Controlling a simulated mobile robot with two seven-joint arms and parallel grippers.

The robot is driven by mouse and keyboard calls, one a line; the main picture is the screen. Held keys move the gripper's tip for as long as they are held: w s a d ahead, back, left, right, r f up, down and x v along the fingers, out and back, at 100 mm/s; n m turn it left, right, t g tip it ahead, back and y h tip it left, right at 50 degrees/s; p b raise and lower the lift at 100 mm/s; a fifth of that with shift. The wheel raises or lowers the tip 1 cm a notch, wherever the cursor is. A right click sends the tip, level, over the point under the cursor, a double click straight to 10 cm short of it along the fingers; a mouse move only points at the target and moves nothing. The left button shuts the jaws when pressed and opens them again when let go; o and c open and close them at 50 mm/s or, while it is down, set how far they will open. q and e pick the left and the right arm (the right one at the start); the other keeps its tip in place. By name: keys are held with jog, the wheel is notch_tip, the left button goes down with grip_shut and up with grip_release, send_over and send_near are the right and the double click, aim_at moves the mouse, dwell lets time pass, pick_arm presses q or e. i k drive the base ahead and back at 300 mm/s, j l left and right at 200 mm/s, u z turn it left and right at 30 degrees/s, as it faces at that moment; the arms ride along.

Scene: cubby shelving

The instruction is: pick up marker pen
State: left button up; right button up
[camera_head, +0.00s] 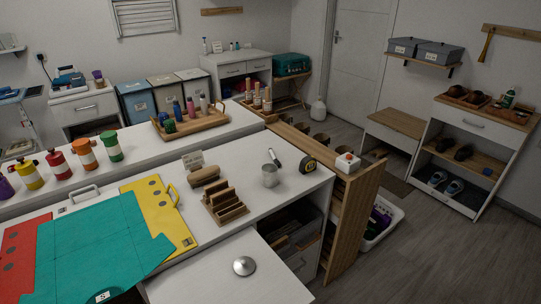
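A small black-and-white stick-like object (275,159), which looks like the marker pen, shows just above a metal cup (270,177) on the white counter. It is tilted; I cannot tell whether it stands in the cup or lies behind it. Neither my left nor my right gripper is in view.
A yellow-and-black tape measure (308,164) and a small white box with a red top (347,162) are right of the cup. A wooden slotted rack (226,204) stands to its left. Coloured folders (104,245) cover the counter's left part. A round metal lid (244,266) lies in front.

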aim_at(276, 161)
jog(key=i+l+u, duration=0.15)
jog(key=l+u, duration=0.2)
jog(key=l, duration=0.3)
jog(key=l+u, duration=0.35)
jog(key=l, duration=0.3)
jog(key=l+u, duration=0.3)
jog(key=l, duration=0.35)
jog(key=l+u, duration=0.35)
jog(key=l, duration=0.35)
jog(key=k+l+u, duration=0.2)
jog(key=l+u, duration=0.15)
jog(key=l, duration=0.25)
